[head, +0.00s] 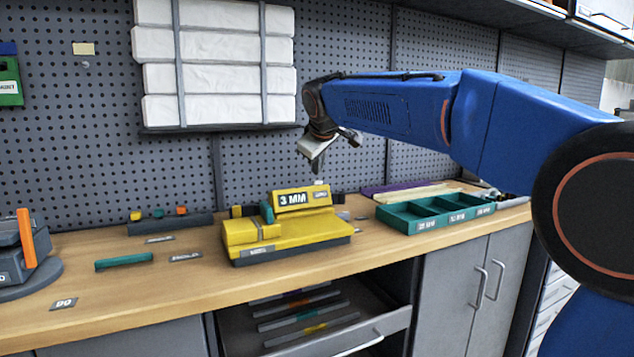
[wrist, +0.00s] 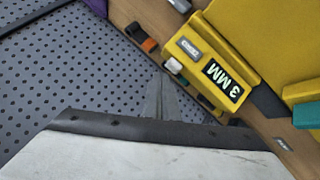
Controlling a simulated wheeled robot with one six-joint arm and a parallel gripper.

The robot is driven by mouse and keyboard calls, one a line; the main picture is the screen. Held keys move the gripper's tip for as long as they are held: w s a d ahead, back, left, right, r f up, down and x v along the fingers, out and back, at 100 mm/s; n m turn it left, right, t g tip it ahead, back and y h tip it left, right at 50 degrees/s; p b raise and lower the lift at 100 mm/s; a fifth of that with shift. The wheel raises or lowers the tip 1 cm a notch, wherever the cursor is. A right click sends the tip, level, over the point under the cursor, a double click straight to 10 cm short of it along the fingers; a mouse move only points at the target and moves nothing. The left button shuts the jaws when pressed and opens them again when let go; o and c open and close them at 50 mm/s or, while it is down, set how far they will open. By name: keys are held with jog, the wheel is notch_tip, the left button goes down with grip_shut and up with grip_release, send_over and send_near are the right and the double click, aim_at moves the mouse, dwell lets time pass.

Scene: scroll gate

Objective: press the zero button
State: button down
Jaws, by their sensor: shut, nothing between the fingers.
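A yellow machine (head: 290,235) stands on the workbench with a raised display block reading "3 MM" (head: 293,198). The display also shows in the wrist view (wrist: 222,82). A small pale button (wrist: 174,66) sits on the block's edge beside a grey label (wrist: 188,47) too small to read; I take it for the zero button. In the head view the button (head: 318,183) is just below my fingertips. My gripper (head: 317,171) is shut and empty, pointing down over the back of the block. In the wrist view its fingertips (wrist: 160,82) appear close to the button; I cannot tell whether they touch.
A green compartment tray (head: 435,212) stands right of the machine. A teal bar (head: 124,261) lies to the left. A grey machine with an orange lever (head: 26,238) is at far left. The pegboard wall (head: 250,165) is close behind my gripper.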

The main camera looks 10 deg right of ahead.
aim_at(318, 185)
jog(key=shift+f, duration=0.2)
dwell(0.6)
jog(key=shift+f, duration=0.2)
jog(key=shift+f, duration=0.5)
dwell(1.2)
jog(key=shift+r, duration=0.9)
jog(key=shift+r, duration=0.1)
jog(key=shift+r, duration=2.4)
